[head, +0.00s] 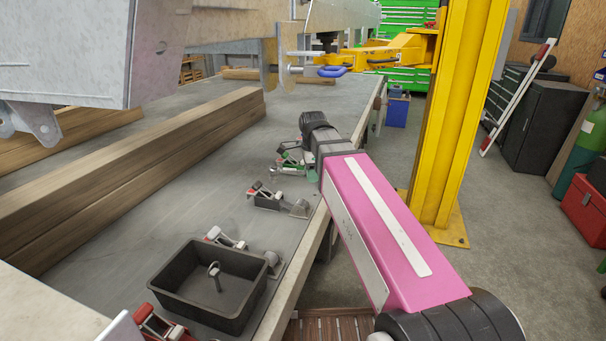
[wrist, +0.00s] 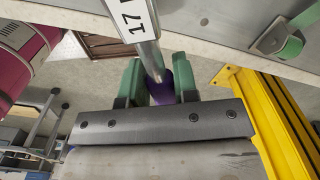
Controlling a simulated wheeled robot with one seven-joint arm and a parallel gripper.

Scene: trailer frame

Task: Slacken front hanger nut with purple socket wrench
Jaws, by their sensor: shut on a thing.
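In the wrist view, my gripper (wrist: 157,75) has green fingers closed around a purple grip (wrist: 184,78), which shows between them. A bare metal shaft (wrist: 150,55) with a white tag reading 17 (wrist: 131,18) runs up from between the fingers. The working end of the tool is out of frame. In the head view, my pink arm reaches over the bench edge, and the gripper and held tool cannot be made out there. A grey metal bracket with holes (head: 32,122) hangs under the trailer frame (head: 85,45) at upper left. I cannot make out the hanger nut.
Several small clamp-like holders, including a white-and-red one (head: 264,196), line the right side of the grey bench (head: 190,180). A black tray (head: 190,300) holds a metal bolt. Wooden beams (head: 150,165) lie at left. A yellow post (head: 455,110) stands right of my arm.

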